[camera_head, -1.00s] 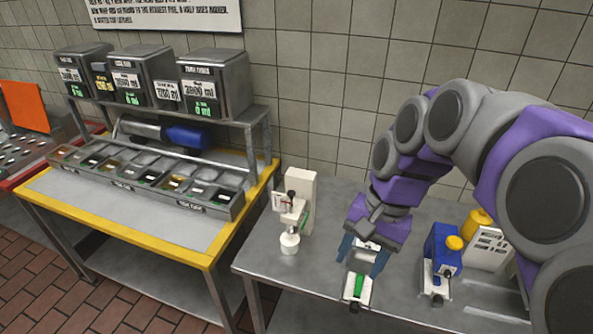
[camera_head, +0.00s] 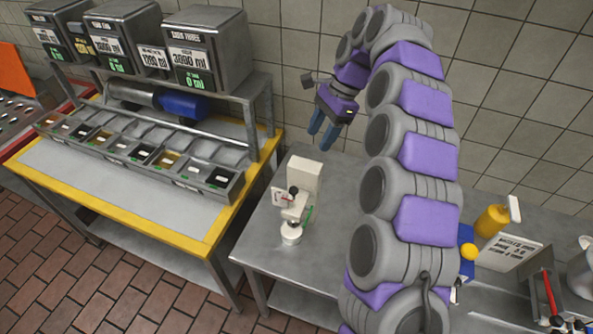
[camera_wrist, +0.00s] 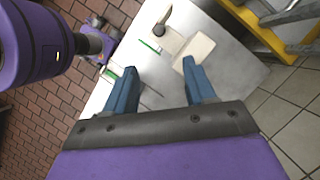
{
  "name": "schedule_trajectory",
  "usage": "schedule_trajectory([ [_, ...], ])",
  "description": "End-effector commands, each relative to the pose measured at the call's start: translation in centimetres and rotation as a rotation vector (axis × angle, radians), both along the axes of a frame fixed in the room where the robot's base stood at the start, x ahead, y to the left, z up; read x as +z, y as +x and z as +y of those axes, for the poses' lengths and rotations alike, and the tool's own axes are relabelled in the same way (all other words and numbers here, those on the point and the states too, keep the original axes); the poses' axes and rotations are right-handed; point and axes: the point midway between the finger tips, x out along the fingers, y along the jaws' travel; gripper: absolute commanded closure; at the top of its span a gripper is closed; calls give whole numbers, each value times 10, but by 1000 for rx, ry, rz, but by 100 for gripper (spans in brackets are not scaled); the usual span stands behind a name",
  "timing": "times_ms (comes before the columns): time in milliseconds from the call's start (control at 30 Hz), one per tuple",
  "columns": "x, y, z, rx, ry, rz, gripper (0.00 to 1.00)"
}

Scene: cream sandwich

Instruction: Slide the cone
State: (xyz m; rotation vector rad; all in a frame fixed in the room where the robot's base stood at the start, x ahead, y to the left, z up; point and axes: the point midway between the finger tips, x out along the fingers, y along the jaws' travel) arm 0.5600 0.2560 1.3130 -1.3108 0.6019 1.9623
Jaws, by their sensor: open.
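I cannot make out a clear cone in either view. My gripper (camera_head: 322,132) is raised above the back of the steel table, left of my arm, with its two blue fingers apart and nothing between them. In the wrist view the open fingers (camera_wrist: 160,75) point toward the table. A white dispenser-like device (camera_head: 301,181) with a dark knob and a round white foot stands upright at the table's left end, below and left of my gripper. It also shows in the wrist view (camera_wrist: 197,50), beyond the fingertips and apart from them.
The yellow-edged bench (camera_head: 130,222) with a row of bins stands left, under several grey dispensers (camera_head: 208,55). The tiled wall (camera_head: 290,60) is behind. A yellow bottle (camera_head: 492,221) and a white sign (camera_head: 508,253) stand right. My arm hides the table's middle.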

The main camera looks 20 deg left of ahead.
Motion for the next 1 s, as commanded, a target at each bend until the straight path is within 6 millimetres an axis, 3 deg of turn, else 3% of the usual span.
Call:
schedule_trajectory([
  [367,-28,-6,13,-2,-5,7,45],
  [1000,-131,-33,42,-3,-4,7,45],
])
